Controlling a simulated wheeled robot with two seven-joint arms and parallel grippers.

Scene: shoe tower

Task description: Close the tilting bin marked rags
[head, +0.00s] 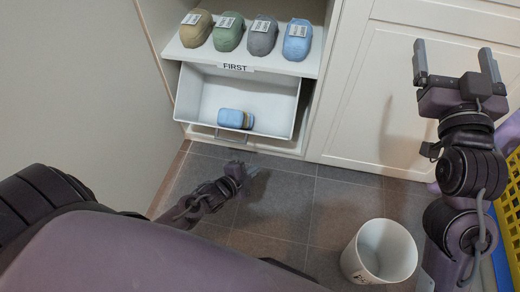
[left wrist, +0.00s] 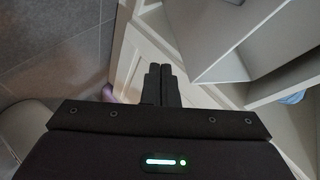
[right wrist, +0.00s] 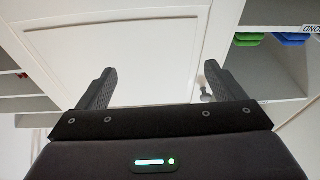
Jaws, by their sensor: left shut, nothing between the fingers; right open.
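A white tilting bin (head: 192,98) hangs open under the shelf marked FIRST, in the head view. I cannot read a rags mark on the bin. My left gripper (head: 247,172) is shut and empty, low over the floor in front of the bin and apart from it; its shut fingers show in the left wrist view (left wrist: 161,72). A pale panel (left wrist: 205,42) stands right of them there. My right gripper (head: 454,62) is open and empty in front of the white cabinet door; its spread fingers show in the right wrist view (right wrist: 160,70).
A white bucket (head: 352,262) stands on the tiled floor. A yellow crate (head: 510,210) is at the right edge. A grey wall (head: 70,80) closes off the left.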

